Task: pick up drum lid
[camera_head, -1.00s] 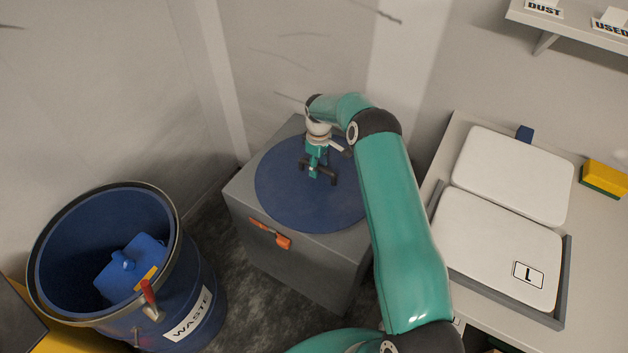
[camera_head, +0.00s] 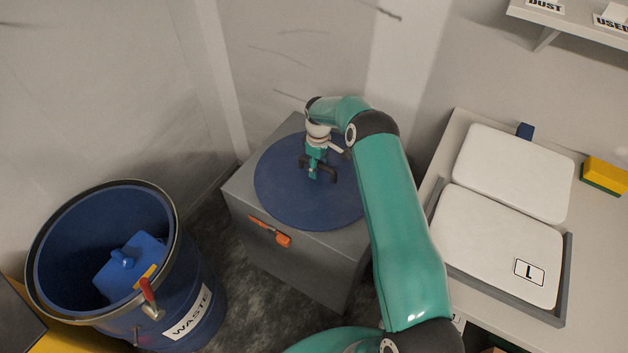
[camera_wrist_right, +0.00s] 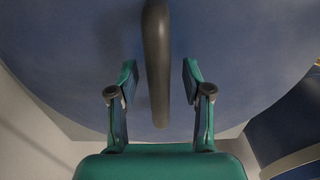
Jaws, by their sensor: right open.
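The drum lid (camera_head: 285,190) is a round blue disc lying flat on top of a grey box. My right gripper (camera_head: 318,174) is over the lid's middle, pointing down. In the right wrist view the lid (camera_wrist_right: 240,60) fills most of the picture. A dark bar-like handle (camera_wrist_right: 156,60) on the lid runs between the two open fingers of my right gripper (camera_wrist_right: 158,85), with a gap showing on both sides. The handle is mostly hidden by the gripper in the head view. My left gripper is not in view.
An open blue waste drum (camera_head: 190,300) stands at the left with a blue container (camera_head: 130,268) inside. A bench with white pads (camera_head: 495,245) is at the right. Walls close in behind the box.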

